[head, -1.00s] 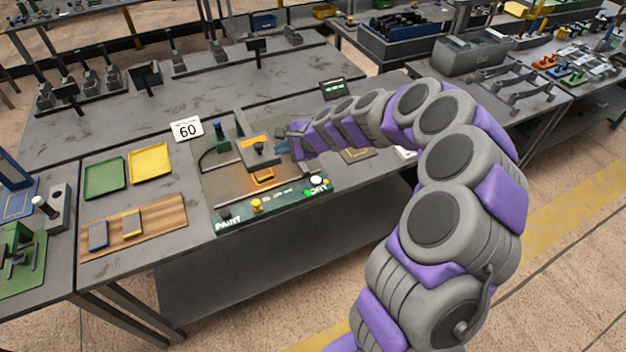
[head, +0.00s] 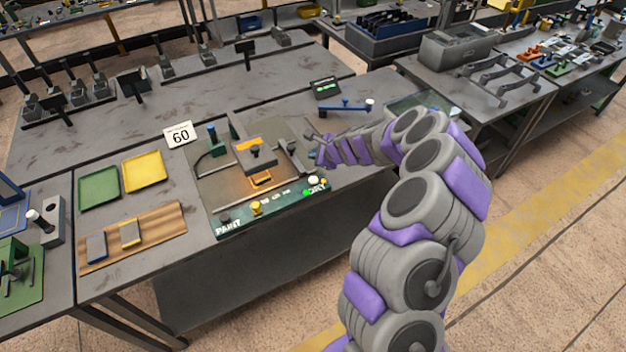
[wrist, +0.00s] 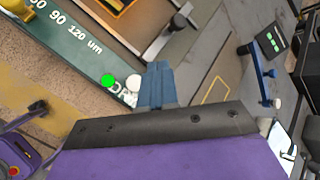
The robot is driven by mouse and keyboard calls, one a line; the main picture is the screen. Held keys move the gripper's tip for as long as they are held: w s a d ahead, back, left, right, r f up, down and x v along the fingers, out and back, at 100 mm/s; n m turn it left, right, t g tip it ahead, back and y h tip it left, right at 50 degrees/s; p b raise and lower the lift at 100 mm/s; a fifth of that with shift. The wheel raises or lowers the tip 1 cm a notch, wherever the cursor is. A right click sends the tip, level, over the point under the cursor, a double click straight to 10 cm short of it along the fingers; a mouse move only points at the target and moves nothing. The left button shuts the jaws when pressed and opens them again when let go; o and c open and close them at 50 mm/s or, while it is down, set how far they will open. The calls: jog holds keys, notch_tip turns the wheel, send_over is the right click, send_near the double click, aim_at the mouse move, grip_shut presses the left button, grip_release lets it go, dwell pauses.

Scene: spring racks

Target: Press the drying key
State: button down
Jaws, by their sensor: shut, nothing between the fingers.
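The green panel strip (head: 275,209) runs along the bench's front edge, lettered PAINT on the left and DRY on the right. By the DRY lettering are a round white button (head: 314,181) and a lit green spot (head: 307,192). The wrist view shows the white button (wrist: 133,82) next to the green spot (wrist: 107,81), with the DRY letters partly hidden by my fingers. My gripper (head: 313,155) is shut and empty, right of the paint station and behind the DRY end. In the wrist view my blue-grey fingers (wrist: 158,82) appear just right of the white button; contact cannot be told.
A grey block with a dark knob (head: 255,153) stands above a glowing orange plate (head: 261,180). A dark bar (head: 288,158) lies left of my gripper. Behind are a blue lever (head: 345,105) and a small green-lit display (head: 326,88). Green (head: 99,188) and yellow (head: 145,173) trays lie left.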

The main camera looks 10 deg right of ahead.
jog(key=f, duration=0.1)
jog(key=b, duration=0.6)
send_over(315, 181)
notch_tip(315, 181, down, 6)
jog(key=shift+a+f, duration=0.1)
jog(key=shift+f, duration=0.1)
jog(key=shift+f+b, duration=0.6)
jog(key=shift+f, duration=0.05)
dwell(1.0)
jog(key=shift+s+f, duration=0.1)
jog(key=shift+f, duration=0.25)
jog(key=shift+f+b, duration=0.6)
jog(key=shift+b, duration=0.05)
dwell(0.7)
jog(key=shift+r, duration=0.15)
jog(key=shift+r+p, duration=0.9)
jog(key=shift+p, duration=0.05)
